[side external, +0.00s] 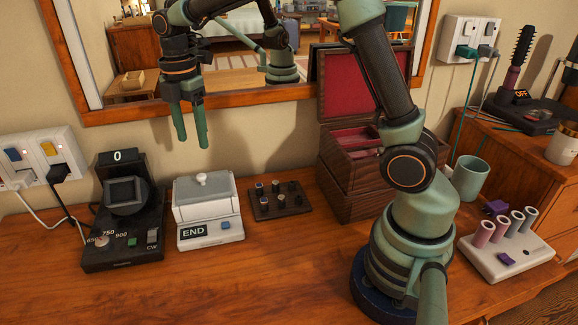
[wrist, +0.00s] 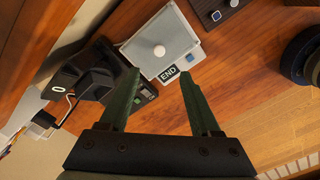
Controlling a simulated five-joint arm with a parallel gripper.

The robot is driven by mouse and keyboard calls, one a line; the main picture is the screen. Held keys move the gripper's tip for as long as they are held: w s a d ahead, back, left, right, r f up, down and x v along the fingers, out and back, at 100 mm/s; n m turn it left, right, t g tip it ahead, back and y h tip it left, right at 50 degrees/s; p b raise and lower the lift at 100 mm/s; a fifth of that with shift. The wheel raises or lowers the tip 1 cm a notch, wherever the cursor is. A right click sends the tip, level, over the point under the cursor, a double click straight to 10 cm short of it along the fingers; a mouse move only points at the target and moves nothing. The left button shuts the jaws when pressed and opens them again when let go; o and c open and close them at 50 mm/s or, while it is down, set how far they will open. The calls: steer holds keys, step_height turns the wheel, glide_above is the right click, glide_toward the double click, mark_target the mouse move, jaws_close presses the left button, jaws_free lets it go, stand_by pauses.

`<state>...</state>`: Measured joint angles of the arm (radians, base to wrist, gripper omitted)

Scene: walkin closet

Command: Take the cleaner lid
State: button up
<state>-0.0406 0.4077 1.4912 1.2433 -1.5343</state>
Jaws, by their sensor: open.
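The cleaner (side external: 211,232) is a white box on the wooden top, with an "END" label and a blue button on its front. Its lid (side external: 190,194) is pale grey with a round knob (side external: 201,179) and sits on the box. In the wrist view the lid (wrist: 172,36) and its white knob (wrist: 159,51) lie just beyond the fingertips. My gripper (side external: 192,145) is open and empty, pointing down above the cleaner and apart from it. Both green fingers show in the wrist view (wrist: 160,73).
A black device (side external: 124,220) with a dial stands left of the cleaner. A small dark tray (side external: 279,207) with several pegs lies to its right. A wooden jewellery box (side external: 347,190) stands farther right. The mirror (side external: 270,96) is behind. The front of the wooden top (side external: 270,280) is clear.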

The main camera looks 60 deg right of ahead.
glide_above(202, 175)
steer(key=f, duration=0.4)
steer(key=shift+a+f, duration=0.3)
steer(key=shift+f, duration=0.05)
steer(key=shift+d+f, duration=0.15)
steer(key=shift+f, duration=1.25)
steer(key=shift+d+f, duration=0.15)
steer(key=shift+f, duration=1.2)
steer(key=shift+w, duration=0.1)
jaws_close()
